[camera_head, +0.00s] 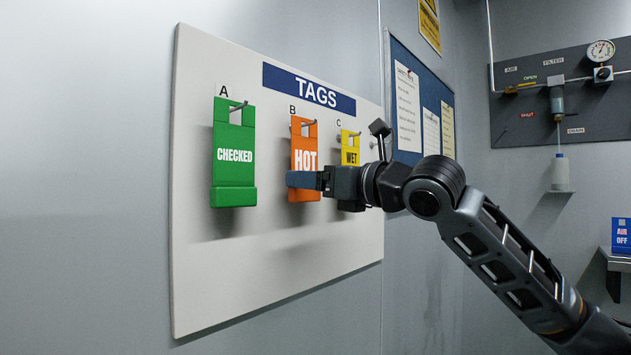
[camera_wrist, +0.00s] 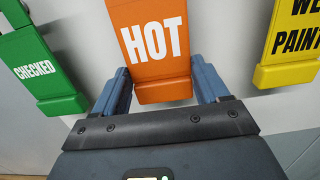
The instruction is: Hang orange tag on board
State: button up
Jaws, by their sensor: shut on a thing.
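The orange tag (camera_head: 304,150), lettered HOT, is at peg B on the white tag board (camera_head: 270,250), between the green and yellow tags. A peg shows at its top opening in the head view; whether the peg bears its weight I cannot tell. My gripper (camera_head: 303,180) is shut on the lower part of the orange tag. In the wrist view the blue fingers stand on both sides of the orange tag (camera_wrist: 152,45), at its bottom block. The tag hangs upright, and its top is out of the wrist view.
The green CHECKED tag (camera_head: 234,155) hangs at peg A to the left. The yellow WET PAINT tag (camera_head: 350,150) is at C, close on the right, partly hidden by my arm. A blue notice board (camera_head: 421,105) is on the wall farther right. The board's lower part is clear.

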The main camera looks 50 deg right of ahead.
jog(key=o, duration=1.2)
jog(key=s, duration=0.2)
jog(key=s+b, duration=0.1)
jog(key=s, duration=0.4)
jog(key=shift+s+d+f+b, duration=0.1)
jog(key=shift+s+f+b, duration=0.2)
jog(key=shift+s, duration=0.1)
